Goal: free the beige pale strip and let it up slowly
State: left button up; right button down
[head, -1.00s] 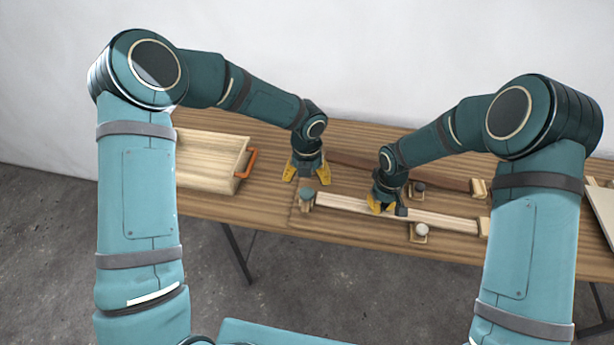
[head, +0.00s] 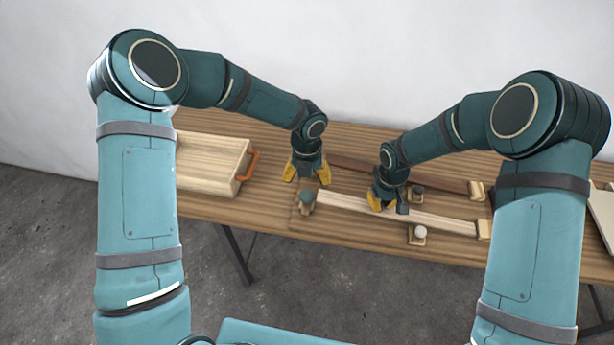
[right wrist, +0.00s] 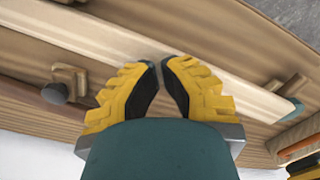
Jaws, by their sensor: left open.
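The beige pale strip (head: 445,220) runs slantwise along the table in the head view. Its left end is beside a small wooden block with a teal top (head: 306,200), and its right end is near a pale block (head: 484,230). My left gripper (head: 306,178) is open and empty, just above and behind that left end. My right gripper (head: 379,205) is low over the strip's middle. In the right wrist view its fingertips (right wrist: 160,64) are close together with a narrow gap, over the strip (right wrist: 225,85).
A dark-knobbed fixture (head: 417,191) stands behind the strip and a pale-knobbed one (head: 420,233) in front. A darker brown strip (head: 440,180) lies further back. A wooden tray (head: 208,165) with an orange handle (head: 251,164) is on the left.

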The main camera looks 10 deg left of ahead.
aim_at(307, 196)
pick_arm(q)
jog(key=shift+r+p, duration=0.5)
pick_arm(e)
jog(key=shift+r, duration=1)
jog(key=shift+r+p, duration=1.35)
jog(key=shift+r, duration=1.15)
pick_arm(q)
notch_tip(307, 196, up, 3)
jog(key=shift+f, duration=0.15)
jog(key=shift+s+f, duration=0.1)
pick_arm(e)
jog(key=shift+f, duration=0.15)
